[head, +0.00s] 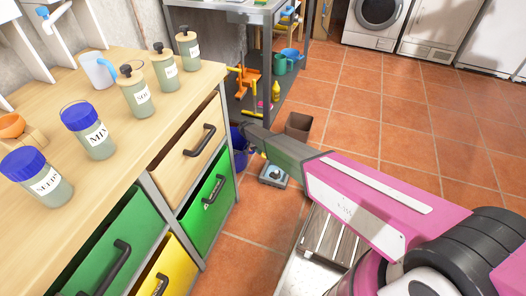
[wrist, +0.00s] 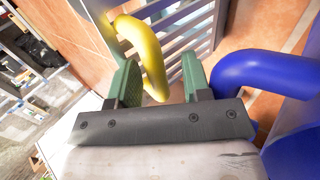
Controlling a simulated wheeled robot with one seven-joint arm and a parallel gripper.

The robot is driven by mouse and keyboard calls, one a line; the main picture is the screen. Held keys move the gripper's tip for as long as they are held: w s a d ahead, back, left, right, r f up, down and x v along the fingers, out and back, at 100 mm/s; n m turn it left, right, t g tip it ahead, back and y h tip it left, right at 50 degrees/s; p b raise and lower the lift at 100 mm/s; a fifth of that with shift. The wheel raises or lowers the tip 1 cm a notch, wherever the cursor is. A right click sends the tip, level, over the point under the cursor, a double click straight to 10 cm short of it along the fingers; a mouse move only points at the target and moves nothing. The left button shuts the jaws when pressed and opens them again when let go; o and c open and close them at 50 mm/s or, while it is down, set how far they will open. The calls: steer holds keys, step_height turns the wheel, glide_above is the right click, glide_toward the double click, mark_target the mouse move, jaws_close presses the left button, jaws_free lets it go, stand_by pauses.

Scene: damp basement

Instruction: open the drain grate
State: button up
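In the wrist view, a grey slatted grate (wrist: 186,35) lies beyond my gripper, with a thick curved yellow handle (wrist: 152,62) in front of it. I take this to be the drain grate. My gripper (wrist: 161,78) has two green fingers spread apart. The yellow handle runs between or just beyond their tips, with space visible beside it; contact cannot be told. In the head view, my pink arm reaches toward the floor beside the drawers, and my fingertips cannot be made out there.
A thick blue curved bar (wrist: 265,72) is close to the right finger. The drawer cabinet (head: 190,150) borders the left. Tiled floor at right is open.

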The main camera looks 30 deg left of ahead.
steer(key=shift+r, duration=0.15)
steer(key=v, duration=1)
steer(key=shift+a+r, duration=0.15)
steer(key=shift+a, duration=0.1)
steer(key=shift+d, duration=0.3)
steer(key=w+d+r+y, duration=0.1)
steer(key=d+r+y, duration=0.2)
steer(key=d+y, duration=0.45)
steer(key=shift+g+y, duration=0.25)
steer(key=shift+g, duration=0.15)
steer(key=f, duration=0.7)
steer(key=a+f, duration=0.1)
steer(key=f, duration=0.2)
steer(key=shift+w+f, duration=0.25)
